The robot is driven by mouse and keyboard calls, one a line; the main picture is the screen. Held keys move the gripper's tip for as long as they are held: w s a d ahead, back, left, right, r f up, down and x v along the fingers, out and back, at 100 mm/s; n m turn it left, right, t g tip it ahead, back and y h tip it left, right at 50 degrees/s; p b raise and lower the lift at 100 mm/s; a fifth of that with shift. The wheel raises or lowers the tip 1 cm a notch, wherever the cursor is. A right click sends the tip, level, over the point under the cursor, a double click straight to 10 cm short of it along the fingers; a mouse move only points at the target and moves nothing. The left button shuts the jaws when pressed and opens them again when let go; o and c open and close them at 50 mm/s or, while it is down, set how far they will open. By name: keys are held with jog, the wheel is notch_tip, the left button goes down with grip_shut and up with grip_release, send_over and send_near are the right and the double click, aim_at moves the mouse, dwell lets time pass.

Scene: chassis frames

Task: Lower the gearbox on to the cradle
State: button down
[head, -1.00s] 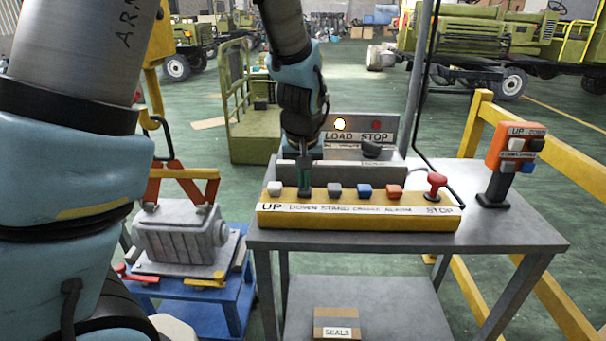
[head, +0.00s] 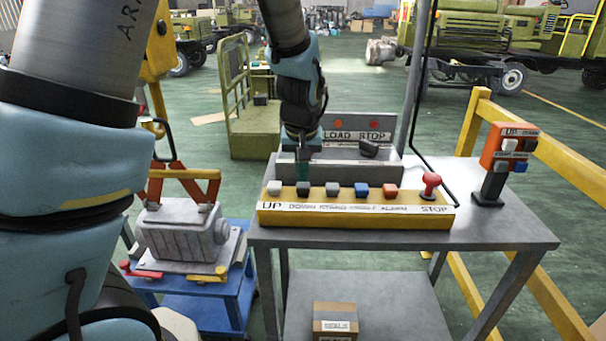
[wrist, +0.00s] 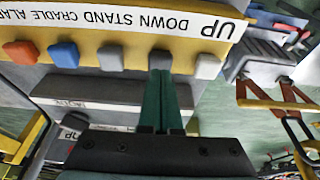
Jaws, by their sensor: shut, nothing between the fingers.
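The grey gearbox (head: 180,235) sits low at left on the grey top of a blue stand (head: 205,300), which looks like the cradle. An orange lifting frame (head: 185,174) is on it, below a dark hook (head: 158,130); I cannot tell if the hook bears load. My gripper (head: 303,178) is shut and empty, its green fingertips just above and behind the dark DOWN button (head: 303,188). In the wrist view the fingertips (wrist: 162,76) are at the DOWN button (wrist: 160,59); touch is unclear. The white UP button (head: 274,188) is beside it.
The yellow button box (head: 355,215) also has STAND, CRADLE and ALARM buttons and a red STOP knob (head: 430,183). Behind it is a LOAD/STOP lamp panel (head: 355,137), both lamps reddish. An orange pendant (head: 505,148) stands at right. Yellow rails (head: 470,130) border the table.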

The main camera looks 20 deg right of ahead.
jog(key=b+v, duration=0.2)
jog(key=v, duration=0.9)
jog(key=shift+w+r, duration=0.25)
jog(key=shift+r, duration=0.25)
jog(key=s+a+f+n, duration=0.1)
jog(key=a+f, duration=0.2)
jog(key=a, duration=0.7)
jog(key=a+f+n+g, duration=0.1)
jog(key=a+f, duration=0.3)
jog(key=a, duration=0.5)
jog(key=s+a+f+n+y, duration=0.1)
jog(key=a+f, duration=0.2)
jog(key=a, duration=0.7)
jog(key=shift+s+a+f+n, duration=0.25)
jog(key=shift+s+a+n, duration=0.1)
jog(key=shift+n, duration=0.05)
dwell(0.4)
